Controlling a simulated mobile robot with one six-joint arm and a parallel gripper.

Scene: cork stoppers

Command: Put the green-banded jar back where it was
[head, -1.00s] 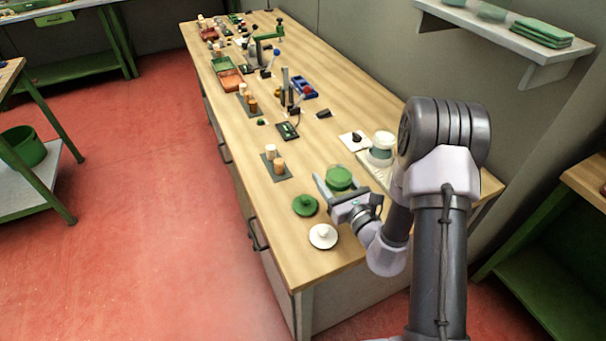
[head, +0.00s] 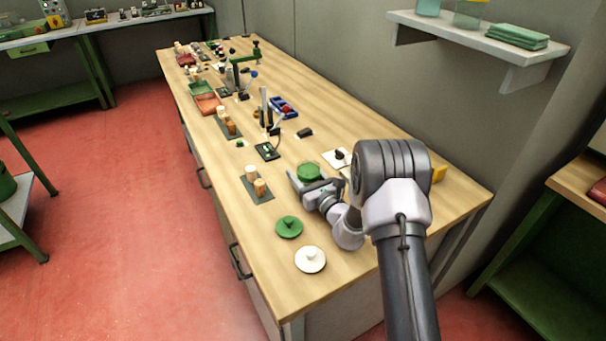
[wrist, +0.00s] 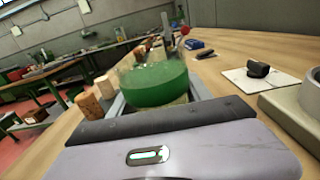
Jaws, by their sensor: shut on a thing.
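The green-banded jar (head: 309,171) is a clear round jar with a wide green band, held upright at the bench's right part. My gripper (head: 306,182) is shut on it, with a finger on each side; the jar also shows in the wrist view (wrist: 155,84). I cannot tell whether its base touches the bench. A green knobbed lid (head: 289,227) and a white knobbed lid (head: 310,260) lie on the wood nearer me. A pale round thing, partly cut off, stands at the wrist view's right edge (wrist: 297,108).
Cork stoppers (head: 260,187) stand on a grey mat left of the jar. A small black device (head: 267,151) lies behind them. A white card with a black knob (head: 338,157) is right of the jar.

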